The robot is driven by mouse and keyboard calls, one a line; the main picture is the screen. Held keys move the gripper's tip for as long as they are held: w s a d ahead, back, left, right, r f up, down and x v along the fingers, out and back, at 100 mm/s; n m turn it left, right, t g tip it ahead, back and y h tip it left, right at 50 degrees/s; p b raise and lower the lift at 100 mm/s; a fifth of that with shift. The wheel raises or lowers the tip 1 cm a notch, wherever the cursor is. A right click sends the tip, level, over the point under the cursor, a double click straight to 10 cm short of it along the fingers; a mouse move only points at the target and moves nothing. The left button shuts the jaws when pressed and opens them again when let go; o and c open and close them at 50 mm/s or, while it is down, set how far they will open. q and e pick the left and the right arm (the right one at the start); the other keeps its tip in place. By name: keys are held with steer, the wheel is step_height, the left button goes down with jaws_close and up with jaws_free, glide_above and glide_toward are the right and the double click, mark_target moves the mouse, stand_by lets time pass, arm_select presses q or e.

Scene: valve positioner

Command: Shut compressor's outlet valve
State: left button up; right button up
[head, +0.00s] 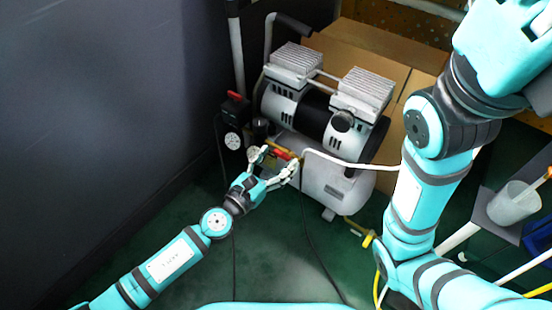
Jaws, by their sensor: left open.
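The compressor (312,186) stands on the floor by the dark wall, with a white tank below and a silver and black motor with finned heads on top. A small red valve handle (281,153) on a brass fitting shows at the tank's front left end. My left gripper (276,161) is open, with its fingers spread on either side of the red handle. I cannot tell whether the fingers touch it. The fingers and gauges partly hide the fitting.
A black pressure switch with a red knob (235,97) and a round gauge (233,141) sit left of the valve. Cardboard boxes (365,45) stand behind the compressor. A white hose (345,161) runs right. A cup (512,202) stands at right. Dark cables cross the green floor.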

arm_select(q)
steer(key=shift+w, duration=0.1)
steer(key=c, duration=1.2)
steer(key=shift+o, duration=0.2)
steer(key=shift+d, duration=0.1)
